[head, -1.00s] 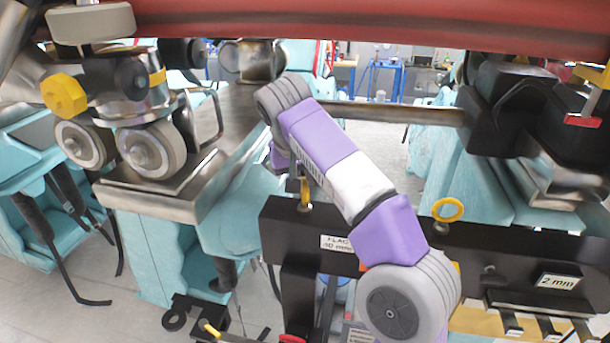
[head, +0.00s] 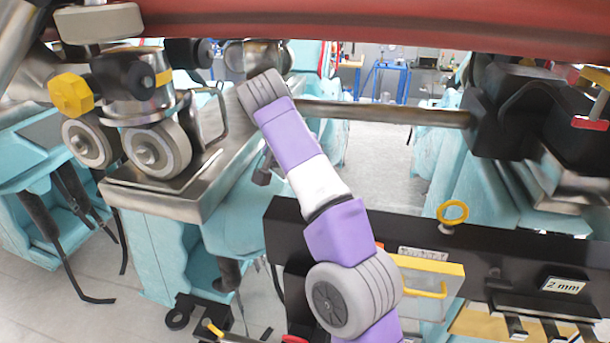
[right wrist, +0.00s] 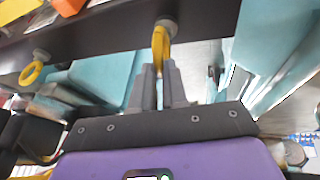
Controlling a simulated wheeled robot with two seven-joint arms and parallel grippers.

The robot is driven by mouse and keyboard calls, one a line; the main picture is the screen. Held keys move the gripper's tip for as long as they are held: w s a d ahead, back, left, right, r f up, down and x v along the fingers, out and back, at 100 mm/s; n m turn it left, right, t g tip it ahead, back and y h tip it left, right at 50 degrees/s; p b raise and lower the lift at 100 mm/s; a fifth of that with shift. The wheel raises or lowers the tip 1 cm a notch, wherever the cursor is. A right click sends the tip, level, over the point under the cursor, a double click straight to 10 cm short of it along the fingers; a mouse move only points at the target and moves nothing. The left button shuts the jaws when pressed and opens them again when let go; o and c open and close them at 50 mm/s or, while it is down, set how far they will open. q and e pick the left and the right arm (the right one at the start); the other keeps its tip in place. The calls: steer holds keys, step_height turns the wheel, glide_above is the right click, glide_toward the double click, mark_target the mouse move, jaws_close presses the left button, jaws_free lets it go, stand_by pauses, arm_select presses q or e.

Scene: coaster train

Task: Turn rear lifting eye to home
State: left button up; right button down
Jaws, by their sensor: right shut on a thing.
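In the right wrist view my right gripper (right wrist: 162,76) is shut on a yellow lifting eye (right wrist: 160,43), seen nearly edge-on under a dark beam. I take this as the rear lifting eye. A second yellow lifting eye (right wrist: 33,73) shows to the left, face more open to the camera. In the head view one lifting eye (head: 453,212) stands upright on the black beam (head: 530,250), right of my purple right arm. The held eye and my right gripper are hidden behind that arm there. My left gripper is not in view.
A red beam (head: 330,27) spans the top of the head view. A wheeled metal assembly (head: 150,120) stands on a turquoise support at left. A metal bar (head: 390,113) crosses behind my arm. A yellow-edged box (head: 425,285) is right of my arm, near a "2 mm" label.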

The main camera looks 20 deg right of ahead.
steer(key=shift+f, duration=0.1)
steer(key=c, duration=1.2)
jaws_free()
steer(key=shift+o, duration=0.2)
steer(key=shift+r, duration=0.2)
steer(key=s+a, duration=0.4)
steer(key=a, duration=0.7)
steer(key=shift+s+a+r, duration=0.25)
steer(key=shift+a+r, duration=0.05)
steer(key=shift+r, duration=0.05)
